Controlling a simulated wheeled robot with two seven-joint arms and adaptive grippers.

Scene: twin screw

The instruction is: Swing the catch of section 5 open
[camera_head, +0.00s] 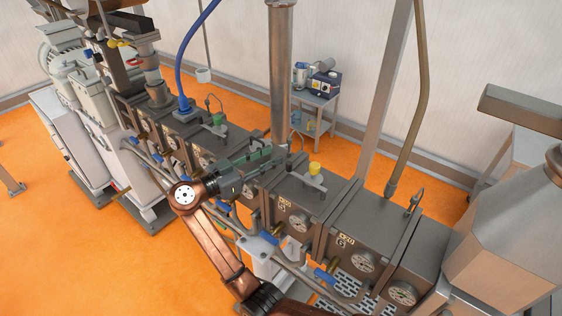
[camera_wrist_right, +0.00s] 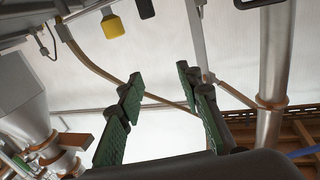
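The twin screw machine's row of dark metal barrel sections (camera_head: 330,215) runs diagonally across the head view. The numbers on their front plates are too small to read surely, so I cannot tell for certain which one is section 5. A yellow-knobbed catch (camera_head: 315,169) stands on top of one section; the yellow knob (camera_wrist_right: 113,26) also shows at the upper left of the right wrist view. My right gripper (camera_head: 277,158) is above the barrel, left of the yellow knob and apart from it. In the wrist view its green-padded fingers (camera_wrist_right: 160,82) are spread with nothing between. My left gripper is out of view.
A thick vertical pipe (camera_head: 280,75) rises close behind my right gripper. A green-knobbed catch (camera_head: 218,118) is farther left along the barrel. Blue-handled valves (camera_head: 268,238) and pipes line the front. A small table (camera_head: 318,105) stands behind; a steel hopper (camera_head: 510,235) is at right.

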